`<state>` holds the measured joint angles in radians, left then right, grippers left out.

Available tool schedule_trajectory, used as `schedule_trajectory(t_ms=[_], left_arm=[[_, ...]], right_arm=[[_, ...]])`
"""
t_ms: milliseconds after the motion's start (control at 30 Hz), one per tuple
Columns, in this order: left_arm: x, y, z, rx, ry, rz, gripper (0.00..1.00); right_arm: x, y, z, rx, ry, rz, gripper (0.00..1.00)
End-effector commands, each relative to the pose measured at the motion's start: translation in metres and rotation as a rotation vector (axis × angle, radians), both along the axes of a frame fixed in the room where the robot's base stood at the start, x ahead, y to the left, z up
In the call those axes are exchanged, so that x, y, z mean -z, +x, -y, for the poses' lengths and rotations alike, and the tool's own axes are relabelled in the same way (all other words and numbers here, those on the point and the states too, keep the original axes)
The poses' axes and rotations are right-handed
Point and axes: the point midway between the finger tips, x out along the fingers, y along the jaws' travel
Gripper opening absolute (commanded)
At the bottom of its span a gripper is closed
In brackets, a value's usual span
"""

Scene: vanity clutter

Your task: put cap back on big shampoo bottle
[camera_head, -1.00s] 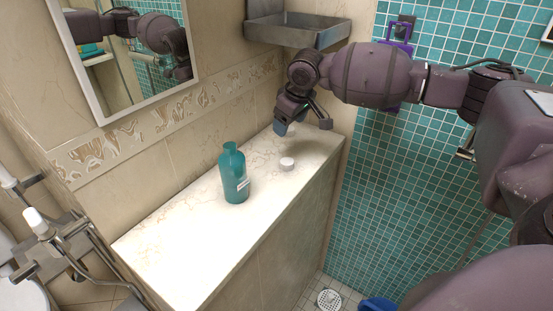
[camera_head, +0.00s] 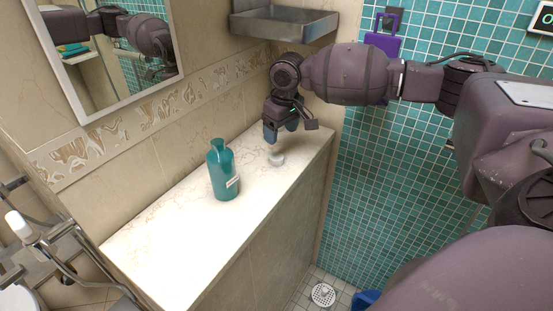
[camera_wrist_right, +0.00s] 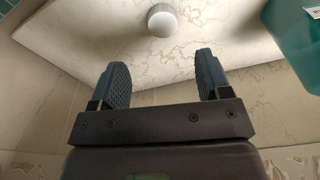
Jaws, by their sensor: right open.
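The teal shampoo bottle (camera_head: 221,172) stands upright and uncapped on the marble counter. Its side also shows at the right edge of the right wrist view (camera_wrist_right: 297,42). The small white round cap (camera_head: 277,160) lies on the counter to the right of the bottle. It also shows at the top middle of the right wrist view (camera_wrist_right: 162,20). My right gripper (camera_head: 282,137) is above the counter, close to the cap, open and empty. In the right wrist view its blue fingers (camera_wrist_right: 162,68) are spread apart, with the cap beyond their tips and not touching. My left gripper is out of view.
The marble counter (camera_head: 165,240) is clear left of the bottle. A metal shelf (camera_head: 285,24) is on the wall above my right wrist. A mirror (camera_head: 110,50) hangs behind the counter. A shower fitting (camera_head: 22,224) is at lower left.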

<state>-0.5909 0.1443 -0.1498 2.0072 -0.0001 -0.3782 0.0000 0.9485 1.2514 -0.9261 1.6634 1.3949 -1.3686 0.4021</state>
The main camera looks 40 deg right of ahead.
Motion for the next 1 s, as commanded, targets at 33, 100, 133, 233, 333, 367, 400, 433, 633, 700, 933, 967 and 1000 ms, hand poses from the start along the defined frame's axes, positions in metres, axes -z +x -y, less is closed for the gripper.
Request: schedule_trajectory(t_ms=[33, 100, 133, 233, 333, 367, 400, 433, 633, 700, 933, 967, 1000], left_arm=[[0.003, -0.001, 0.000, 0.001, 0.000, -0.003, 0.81], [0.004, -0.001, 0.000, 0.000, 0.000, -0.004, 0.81], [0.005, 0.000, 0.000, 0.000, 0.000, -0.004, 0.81], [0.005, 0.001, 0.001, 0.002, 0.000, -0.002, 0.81], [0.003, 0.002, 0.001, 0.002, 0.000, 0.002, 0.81], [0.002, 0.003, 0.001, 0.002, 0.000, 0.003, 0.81], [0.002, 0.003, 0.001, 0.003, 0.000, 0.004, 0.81], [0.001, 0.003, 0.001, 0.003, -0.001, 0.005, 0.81], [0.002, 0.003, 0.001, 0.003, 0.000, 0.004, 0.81], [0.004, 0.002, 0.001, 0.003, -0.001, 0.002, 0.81], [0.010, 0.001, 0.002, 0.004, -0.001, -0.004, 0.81], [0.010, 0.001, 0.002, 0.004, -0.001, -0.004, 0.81], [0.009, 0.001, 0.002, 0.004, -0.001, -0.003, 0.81]], right_arm=[[0.011, 0.000, -0.001, -0.001, 0.000, -0.005, 0.71], [0.022, 0.002, -0.001, -0.001, 0.000, -0.004, 0.71], [0.025, 0.002, -0.001, -0.001, 0.000, -0.003, 0.71], [0.033, 0.003, -0.001, 0.000, -0.001, -0.003, 0.71], [0.034, 0.004, -0.001, 0.000, -0.001, -0.001, 0.71], [0.034, 0.004, -0.001, 0.000, -0.001, -0.001, 0.71], [0.034, 0.004, -0.001, 0.000, -0.001, -0.001, 0.71], [0.034, 0.004, -0.001, -0.001, -0.001, 0.000, 0.71], [0.036, 0.004, -0.001, -0.001, 0.000, -0.001, 0.71], [0.041, 0.004, -0.002, -0.001, 0.000, -0.001, 0.71], [0.073, 0.006, -0.006, -0.001, -0.001, -0.005, 0.71], [0.077, 0.006, -0.006, -0.001, -0.001, -0.005, 0.71], [0.081, 0.007, -0.006, -0.001, -0.001, -0.004, 0.71]])
